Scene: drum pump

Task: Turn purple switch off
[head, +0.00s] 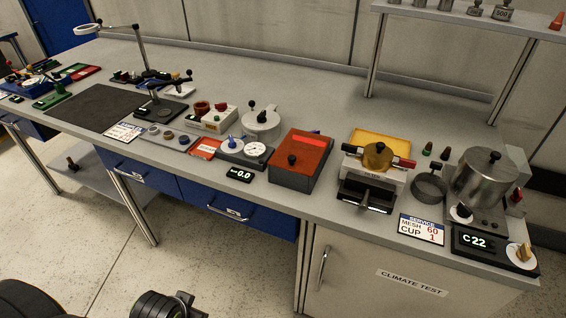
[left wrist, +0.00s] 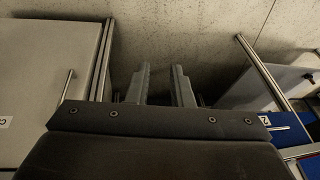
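Small knobs and switches stand on devices along the grey bench (head: 330,110) in the head view. A blue knob (head: 232,144) sits on a small device beside a round white gauge (head: 256,151). A red-and-green control box (head: 216,120) stands behind it. My left gripper (left wrist: 160,75) shows in the left wrist view. Its two fingers are apart with nothing between them, over the floor and clear of the bench devices. My right gripper is not in view.
An orange-topped box (head: 303,150) and a steel pot (head: 484,178) stand on the right half. A dark display reading C22 (head: 475,241) lies at the front right edge. Blue drawers (head: 235,206) and a cabinet (head: 405,279) are below. The bench's back middle is clear.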

